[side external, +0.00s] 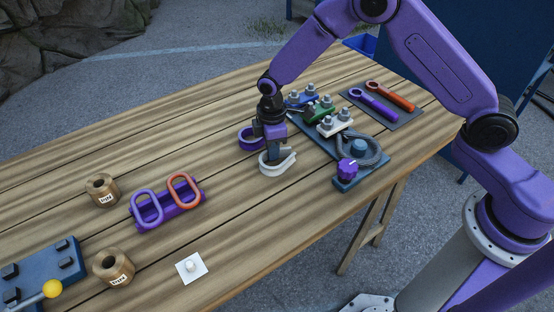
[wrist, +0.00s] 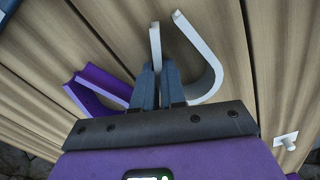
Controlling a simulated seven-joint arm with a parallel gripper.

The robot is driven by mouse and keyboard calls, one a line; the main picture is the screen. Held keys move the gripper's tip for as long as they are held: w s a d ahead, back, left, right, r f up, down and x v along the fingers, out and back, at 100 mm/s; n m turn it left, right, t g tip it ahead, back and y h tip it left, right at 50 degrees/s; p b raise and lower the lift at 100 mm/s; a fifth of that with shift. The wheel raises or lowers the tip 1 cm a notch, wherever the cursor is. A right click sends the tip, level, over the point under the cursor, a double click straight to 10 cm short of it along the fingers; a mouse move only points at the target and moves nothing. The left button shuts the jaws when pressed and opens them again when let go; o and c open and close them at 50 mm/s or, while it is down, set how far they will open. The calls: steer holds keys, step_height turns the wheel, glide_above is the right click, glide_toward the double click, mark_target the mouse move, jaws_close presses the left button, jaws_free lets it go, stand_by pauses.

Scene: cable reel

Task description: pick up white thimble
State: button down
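The white thimble (side external: 277,165) is a teardrop-shaped band at the middle of the table, upright on its edge. In the side view it appears to rest on the wood. My gripper (side external: 271,153) points down over it. In the wrist view, the fingers (wrist: 158,72) are close together, one on each side of the thimble's left wall. The thimble's curved right wall (wrist: 208,75) sweeps round beside them. The fingers look shut on that wall; the contact itself is partly hidden.
A purple thimble (side external: 248,138) lies close behind my gripper. A blue board (side external: 346,183) with clamps, a grey cable loop and a purple knob stands to the right. A purple rack (side external: 167,207) with two rings, wooden spools (side external: 103,190) and a white plate (side external: 190,267) are on the left.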

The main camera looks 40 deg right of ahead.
mark_target(289, 157)
steer(key=shift+r, duration=0.1)
steer(key=shift+r, duration=0.6)
step_height(289, 157, up, 2)
steer(key=shift+r, duration=0.1)
steer(key=s+r, duration=0.1)
steer(key=r, duration=0.1)
steer(key=s+d+r, duration=0.1)
steer(key=s, duration=0.1)
steer(key=s+r, duration=0.1)
steer(key=r, duration=0.1)
steer(key=shift+s+d+r, duration=0.3)
steer(key=shift+d, duration=0.1)
steer(key=s+d+r, duration=0.3)
steer(key=s, duration=0.5)
steer(key=shift+s+d+r, duration=0.15)
steer(key=shift+s+r, duration=0.1)
steer(key=shift+r, duration=0.15)
